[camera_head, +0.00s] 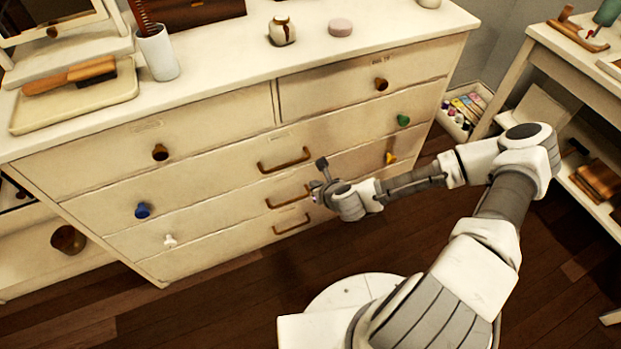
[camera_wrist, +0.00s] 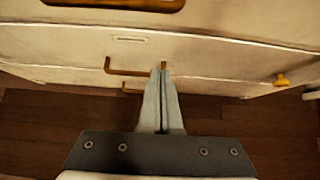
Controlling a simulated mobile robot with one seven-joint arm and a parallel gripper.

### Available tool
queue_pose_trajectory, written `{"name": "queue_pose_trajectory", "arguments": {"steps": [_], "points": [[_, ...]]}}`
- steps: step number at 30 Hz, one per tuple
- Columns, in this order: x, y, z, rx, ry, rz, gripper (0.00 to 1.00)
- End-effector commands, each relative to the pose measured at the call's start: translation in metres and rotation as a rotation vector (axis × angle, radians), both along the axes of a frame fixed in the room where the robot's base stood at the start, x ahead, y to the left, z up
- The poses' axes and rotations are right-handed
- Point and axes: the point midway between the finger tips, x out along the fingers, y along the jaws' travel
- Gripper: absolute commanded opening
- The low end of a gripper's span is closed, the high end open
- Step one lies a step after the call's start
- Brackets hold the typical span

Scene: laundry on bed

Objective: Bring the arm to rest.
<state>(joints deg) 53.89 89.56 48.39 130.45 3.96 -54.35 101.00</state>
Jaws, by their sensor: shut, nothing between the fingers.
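My gripper (camera_head: 319,180) is in front of the cream dresser (camera_head: 210,155), near its middle handles in the head view. In the wrist view my gripper (camera_wrist: 163,70) has its two fingers together with nothing between them. The fingertips overlap a brown drawer handle (camera_wrist: 125,70) in the picture; I cannot tell whether they touch it. My arm stretches from the lower right across to the dresser, bent at the elbow. The drawers look closed.
The dresser top carries a tray with brushes (camera_head: 75,90), a white cup (camera_head: 157,52), a small jar (camera_head: 282,30) and a pink round item (camera_head: 340,27). A side table (camera_head: 560,55) with shelves stands at right, a box of bottles (camera_head: 467,108) beside it. Dark wood floor (camera_head: 240,290) is clear.

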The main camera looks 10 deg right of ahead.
Motion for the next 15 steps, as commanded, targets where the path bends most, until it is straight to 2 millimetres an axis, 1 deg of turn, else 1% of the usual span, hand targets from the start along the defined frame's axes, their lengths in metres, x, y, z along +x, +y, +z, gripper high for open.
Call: {"name": "queue_pose_trajectory", "arguments": {"steps": [1, 6, 9, 15], "points": [[-0.008, -0.003, 0.011, 0.000, 0.000, 0.000, 0.00], [-0.026, -0.008, 0.026, -0.001, 0.001, -0.001, 0.00], [-0.031, -0.010, 0.030, 0.000, 0.001, 0.000, 0.00], [-0.034, -0.010, 0.032, -0.001, 0.000, 0.001, 0.00]]}}
